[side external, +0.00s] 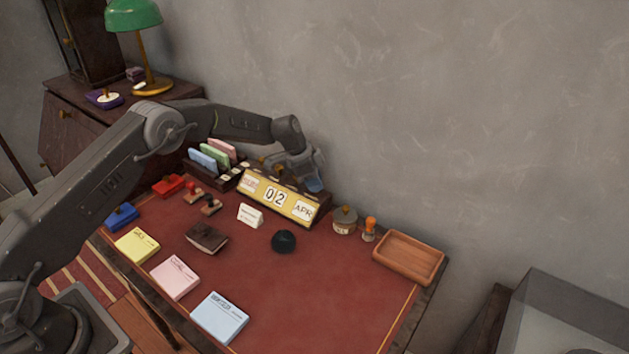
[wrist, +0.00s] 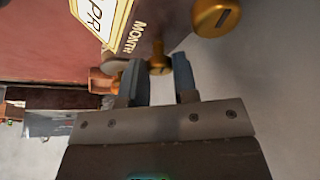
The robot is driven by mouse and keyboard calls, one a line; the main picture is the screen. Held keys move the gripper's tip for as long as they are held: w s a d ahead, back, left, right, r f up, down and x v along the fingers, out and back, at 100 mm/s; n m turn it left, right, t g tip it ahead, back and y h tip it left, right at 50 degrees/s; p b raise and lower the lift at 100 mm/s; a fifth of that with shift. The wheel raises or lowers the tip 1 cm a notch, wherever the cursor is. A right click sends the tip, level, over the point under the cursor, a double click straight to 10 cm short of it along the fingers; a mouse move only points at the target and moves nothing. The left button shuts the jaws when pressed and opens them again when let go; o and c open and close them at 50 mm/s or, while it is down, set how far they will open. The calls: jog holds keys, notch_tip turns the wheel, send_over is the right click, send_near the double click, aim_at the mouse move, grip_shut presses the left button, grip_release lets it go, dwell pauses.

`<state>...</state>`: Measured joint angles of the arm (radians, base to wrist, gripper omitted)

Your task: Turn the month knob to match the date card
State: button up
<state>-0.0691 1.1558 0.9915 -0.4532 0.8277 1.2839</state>
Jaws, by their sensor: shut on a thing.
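The yellow-faced desk calendar (side external: 284,209) stands at the back of the red desk. Its windows read "02" and "APR", with small red text at left that I cannot read surely. In the wrist view the calendar (wrist: 124,35) shows "APR" and the word "MONTH" beside it. My gripper (side external: 314,184) is at the calendar's right end. In the wrist view my gripper (wrist: 158,76) is shut on the brass month knob (wrist: 158,58), one finger on each side. A small white tent card (side external: 250,215), likely the date card, stands in front; its print is too small to read.
Another round brass knob (wrist: 215,17) is close by in the wrist view. A round stamp tin (side external: 344,219), an orange-handled stamp (side external: 370,229) and a wooden tray (side external: 409,257) stand right of the calendar. A card holder (side external: 212,163) is at left. The wall is close behind.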

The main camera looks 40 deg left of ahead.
jog(key=m+g, duration=0.1)
jog(key=m, duration=0.2)
jog(key=shift+w+m+h, duration=0.15)
jog(key=shift+m+h, duration=0.25)
jog(key=shift+m+g, duration=0.7)
jog(key=shift+m, duration=1.1)
jog(key=o, duration=0.9)
jog(key=shift+a+r, duration=0.1)
jog(key=v, duration=0.7)
jog(key=shift+r, duration=0.15)
